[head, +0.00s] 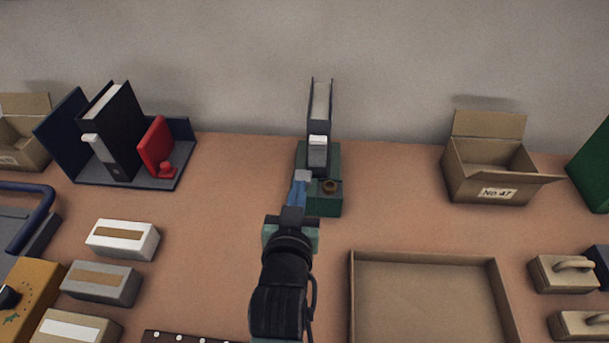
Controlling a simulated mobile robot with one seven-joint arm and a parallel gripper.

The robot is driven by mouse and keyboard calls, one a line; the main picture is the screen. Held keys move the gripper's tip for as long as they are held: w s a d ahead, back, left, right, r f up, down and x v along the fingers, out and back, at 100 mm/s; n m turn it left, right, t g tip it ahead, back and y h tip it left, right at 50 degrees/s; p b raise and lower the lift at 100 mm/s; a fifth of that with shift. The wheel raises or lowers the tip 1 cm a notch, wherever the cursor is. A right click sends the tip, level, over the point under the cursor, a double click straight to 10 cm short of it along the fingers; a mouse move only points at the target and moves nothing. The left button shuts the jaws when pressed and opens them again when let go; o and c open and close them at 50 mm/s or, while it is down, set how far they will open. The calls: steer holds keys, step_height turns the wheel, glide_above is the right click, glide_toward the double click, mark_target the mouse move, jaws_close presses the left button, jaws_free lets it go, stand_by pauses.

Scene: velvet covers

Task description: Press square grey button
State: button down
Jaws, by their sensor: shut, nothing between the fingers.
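A green base (325,207) stands near the back of the table, with a tall dark grey device with a pale front (318,142) upright on it. A round brown button (330,187) sits at the front right of the base. A small light grey squarish piece (303,175) at the front left looks like the square grey button. My gripper (299,188) is shut and empty, its blue fingers reaching from the front up to that grey piece. The fingers partly cover it; I cannot tell whether they press on it or only hover over it.
A holder with black and red binders (110,130) stands at the back left. An open carton (490,165) is at the back right. A shallow cardboard tray (430,258) lies front right. Several small boxes (122,238) lie front left.

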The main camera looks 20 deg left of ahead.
steer(key=shift+s+a+f, duration=0.1)
steer(key=shift+f, duration=0.25)
glide_above(302, 178)
steer(key=s, duration=0.1)
step_height(302, 178, down, 2)
steer(key=f, duration=0.3)
steer(key=shift+s+d, duration=0.25)
steer(key=shift+d, duration=0.1)
steer(key=shift+f, duration=0.65)
